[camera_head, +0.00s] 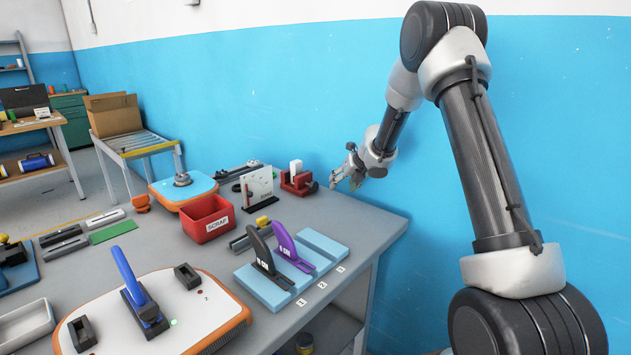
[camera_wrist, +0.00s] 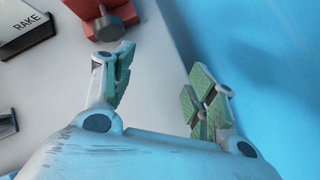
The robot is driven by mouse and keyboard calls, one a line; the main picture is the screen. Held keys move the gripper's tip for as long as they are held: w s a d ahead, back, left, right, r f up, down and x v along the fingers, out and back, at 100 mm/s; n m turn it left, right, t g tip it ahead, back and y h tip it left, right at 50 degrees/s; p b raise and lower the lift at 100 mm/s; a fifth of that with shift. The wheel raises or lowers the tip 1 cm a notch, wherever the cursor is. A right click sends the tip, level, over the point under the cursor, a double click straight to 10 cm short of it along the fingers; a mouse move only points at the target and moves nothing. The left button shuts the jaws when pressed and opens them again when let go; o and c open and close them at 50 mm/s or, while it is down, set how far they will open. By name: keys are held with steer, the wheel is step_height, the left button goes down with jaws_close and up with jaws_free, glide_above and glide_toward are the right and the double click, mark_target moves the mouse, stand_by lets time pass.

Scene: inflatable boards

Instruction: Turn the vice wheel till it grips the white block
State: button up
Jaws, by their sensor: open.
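A red vice (camera_head: 300,186) stands near the back right of the grey bench, with the white block (camera_head: 296,167) upright in it. I cannot tell whether its jaws touch the block. My gripper (camera_head: 346,180) is open and empty, to the right of the vice, over the bench's right end. In the wrist view the red vice (camera_wrist: 93,8) is cut by the top edge. Its dark grey wheel (camera_wrist: 108,29) sticks out toward my gripper (camera_wrist: 160,78). The wheel lies beyond the left finger and is not between the fingers. The white block is out of the wrist view.
A white panel on a dark stand (camera_head: 258,188) stands left of the vice. A red scrap bin (camera_head: 207,222) and a light blue rack (camera_head: 263,288) with dark and purple handles stand nearer. The blue wall (camera_head: 330,90) is close behind my arm. The bench edge is below my gripper.

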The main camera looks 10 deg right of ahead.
mark_target(316, 186)
steer(key=a+r+n+y, duration=0.1)
steer(key=n, duration=0.1)
steer(key=a+n, duration=0.2)
steer(key=n, duration=0.1)
steer(key=w+a+r+n+y, duration=0.1)
steer(key=a+n, duration=0.1)
steer(key=shift+a+r+n+y, duration=0.25)
steer(key=shift+r+n+y, duration=0.05)
steer(key=x, duration=0.7)
steer(key=shift+w+a+f, duration=0.1)
steer(key=shift+f, duration=0.1)
steer(key=c, duration=1)
steer(key=shift+w+y, duration=0.15)
steer(key=shift+y, duration=0.25)
steer(key=shift+m+g+y, duration=0.6)
steer(key=shift+y, duration=0.1)
steer(key=o, duration=1)
